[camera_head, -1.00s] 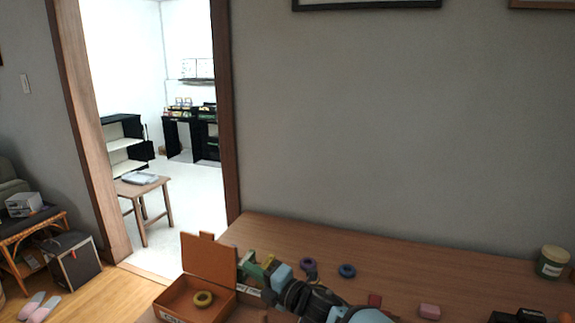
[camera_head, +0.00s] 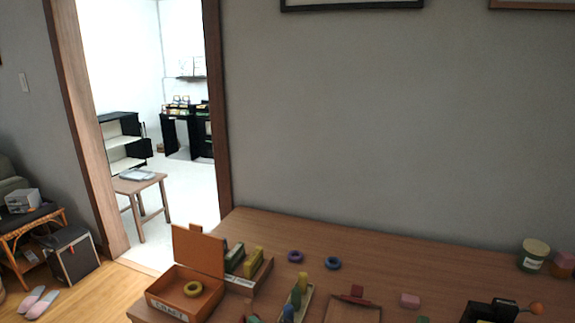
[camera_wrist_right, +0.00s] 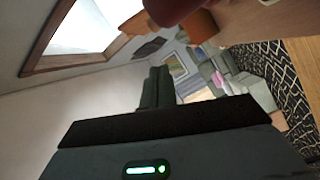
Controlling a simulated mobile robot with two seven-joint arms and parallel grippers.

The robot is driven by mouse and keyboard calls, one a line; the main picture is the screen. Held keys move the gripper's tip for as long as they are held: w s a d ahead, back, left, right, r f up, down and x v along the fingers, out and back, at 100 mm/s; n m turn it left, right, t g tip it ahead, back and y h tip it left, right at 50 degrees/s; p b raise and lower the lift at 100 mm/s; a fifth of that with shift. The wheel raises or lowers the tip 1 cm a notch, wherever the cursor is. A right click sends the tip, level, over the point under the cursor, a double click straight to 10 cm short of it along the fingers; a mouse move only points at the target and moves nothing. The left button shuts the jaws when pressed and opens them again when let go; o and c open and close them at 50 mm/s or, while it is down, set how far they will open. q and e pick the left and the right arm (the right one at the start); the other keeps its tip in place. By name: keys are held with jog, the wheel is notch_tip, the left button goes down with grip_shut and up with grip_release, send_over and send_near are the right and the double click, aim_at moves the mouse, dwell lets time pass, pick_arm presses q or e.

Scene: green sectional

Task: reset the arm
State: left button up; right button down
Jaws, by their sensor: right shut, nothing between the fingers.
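My right gripper (camera_wrist_right: 157,88) shows in the right wrist view with its two dark fingers together and nothing between them. It points away from the camera into the room, tilted relative to the scene. Neither gripper shows in the head view now. My left gripper is in no view.
The wooden table (camera_head: 400,270) holds an orange box (camera_head: 197,250) with a yellow ring (camera_head: 193,289), a tray with colored blocks (camera_head: 254,262), purple (camera_head: 295,256) and blue (camera_head: 333,263) rings, a pink block (camera_head: 410,300) and a green jar (camera_head: 533,255). A wall stands behind the table.

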jog(key=s+d+f+m+h, duration=0.3)
jog(key=s+d+f+m, duration=0.25)
jog(key=s, duration=0.35)
jog(key=s+d+f+m+g+h+p, duration=0.1)
jog(key=s+d+f+m+h, duration=0.2)
jog(key=s+d+f+m, duration=0.45)
jog(key=s+d+f+m+h, duration=0.35)
jog(key=s+d, duration=0.25)
jog(key=s, duration=0.5)
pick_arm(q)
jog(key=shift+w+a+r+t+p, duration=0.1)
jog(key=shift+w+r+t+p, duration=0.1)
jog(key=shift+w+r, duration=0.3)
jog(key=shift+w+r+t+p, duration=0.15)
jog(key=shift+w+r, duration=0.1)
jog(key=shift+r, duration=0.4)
pick_arm(e)
jog(key=s+d+m+g+h, duration=0.1)
jog(key=s+d+m+g, duration=0.1)
jog(key=s+d, duration=0.6)
jog(key=s+m, duration=0.1)
jog(key=s, duration=0.3)
jog(key=shift+d+m+g, duration=0.15)
jog(key=shift+m+g, duration=0.2)
jog(key=shift+g, duration=0.05)
jog(key=shift+s+h, duration=0.1)
jog(key=shift+h, duration=0.15)
